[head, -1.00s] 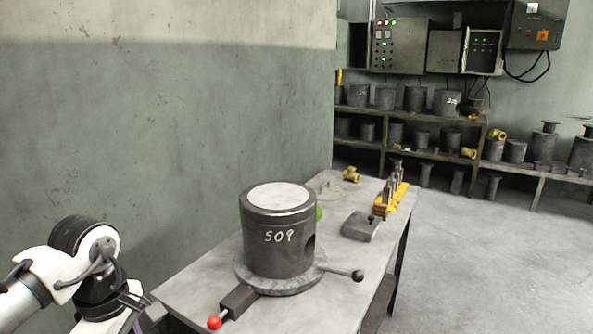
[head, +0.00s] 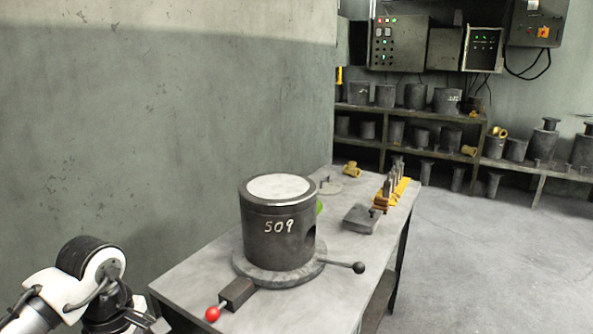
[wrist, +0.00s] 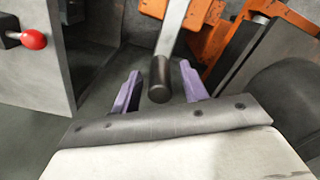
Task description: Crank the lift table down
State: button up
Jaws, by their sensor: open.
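In the wrist view, a black cylindrical handgrip (wrist: 159,84) on a flat pale metal arm (wrist: 174,25) looks like the crank handle. My gripper (wrist: 160,74) is open, with one purple finger on each side of the handgrip. Gaps show between the fingers and the grip, and I cannot tell how deep it sits between them. Orange framework (wrist: 232,45) behind it may be part of the lift table. In the head view, only my wrist shows at the lower left; the crank and lift table are out of that view.
A red knob (wrist: 33,39) also shows at the wrist view's left. The wall (head: 170,130) stands close behind the bench. Open floor (head: 480,250) lies right.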

notch_tip(320, 180, up, 8)
jog(key=p, duration=0.6)
jog(key=shift+f, duration=0.25)
